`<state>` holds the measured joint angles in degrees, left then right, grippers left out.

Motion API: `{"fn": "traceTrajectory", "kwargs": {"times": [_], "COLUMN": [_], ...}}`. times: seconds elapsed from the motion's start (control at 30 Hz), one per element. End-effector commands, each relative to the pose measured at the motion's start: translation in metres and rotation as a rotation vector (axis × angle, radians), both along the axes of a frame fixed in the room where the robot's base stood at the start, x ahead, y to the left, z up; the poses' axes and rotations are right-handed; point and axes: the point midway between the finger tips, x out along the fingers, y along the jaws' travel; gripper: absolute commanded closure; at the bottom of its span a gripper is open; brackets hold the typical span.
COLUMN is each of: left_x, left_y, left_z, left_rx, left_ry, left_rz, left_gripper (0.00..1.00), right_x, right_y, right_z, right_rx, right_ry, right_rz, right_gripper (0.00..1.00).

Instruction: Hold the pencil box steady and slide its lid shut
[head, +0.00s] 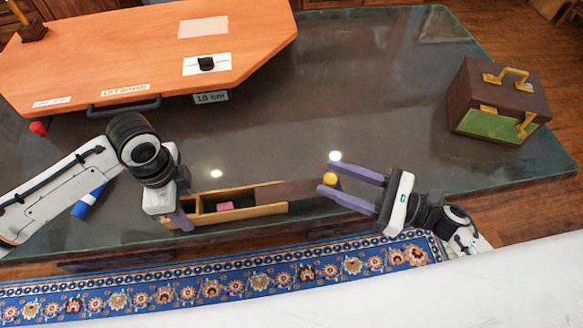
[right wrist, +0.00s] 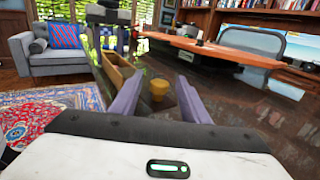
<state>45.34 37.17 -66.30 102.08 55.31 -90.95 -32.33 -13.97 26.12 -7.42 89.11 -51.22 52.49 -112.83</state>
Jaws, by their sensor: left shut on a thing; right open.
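The pencil box (head: 270,210) is a long tan wooden box near the front edge of the dark table, partly open, with a pink block (head: 225,206) inside. Its dark brown lid (head: 300,191) extends out past the right end; its outline blends with the tabletop. A round yellow knob (head: 330,178) is at the lid's right end. My left gripper (head: 181,212) is shut on the box's left end. My right gripper (head: 329,177) is open, its purple fingers on either side of the knob. The right wrist view shows the knob (right wrist: 158,90) between the fingers and the box (right wrist: 117,72) beyond.
An orange board (head: 130,45) with labels and a handle takes up the table's back left. A brown case (head: 498,98) with yellow handles stands at the right. A blue and white cylinder (head: 88,201) lies left of the box. The table's middle is clear.

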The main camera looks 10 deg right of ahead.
Motion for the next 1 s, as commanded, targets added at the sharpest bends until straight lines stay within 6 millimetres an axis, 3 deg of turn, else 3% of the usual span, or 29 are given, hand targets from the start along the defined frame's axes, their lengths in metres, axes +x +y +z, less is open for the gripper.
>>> {"fn": "traceTrajectory", "kwargs": {"times": [0.1, 0.3, 0.7, 0.93, 1.0], "left_x": [0.001, 0.001, 0.001, 0.001, 0.001], "left_y": [0.0, 0.0, 0.0, 0.0, 0.0], "left_z": [0.001, 0.001, 0.001, 0.001, 0.001], "left_rx": [-0.001, -0.001, -0.001, -0.001, -0.001], "left_ry": [-0.001, -0.001, -0.001, -0.001, -0.001], "left_rz": [0.0, 0.0, 0.001, 0.001, 0.001], "left_gripper": [0.87, 0.87, 0.87, 0.87, 0.87], "right_x": [0.014, 0.027, 0.03, 0.03, 0.03], "right_y": [0.02, 0.04, 0.046, 0.046, 0.046], "right_z": [0.001, 0.0, 0.0, 0.0, 0.0], "right_rx": [0.001, 0.001, -0.001, 0.0, 0.0], "right_ry": [-0.002, 0.0, 0.002, 0.001, 0.001], "right_rz": [0.0, 0.0, 0.0, 0.001, 0.001], "right_gripper": [0.58, 0.58, 0.58, 0.97, 1.0]}}
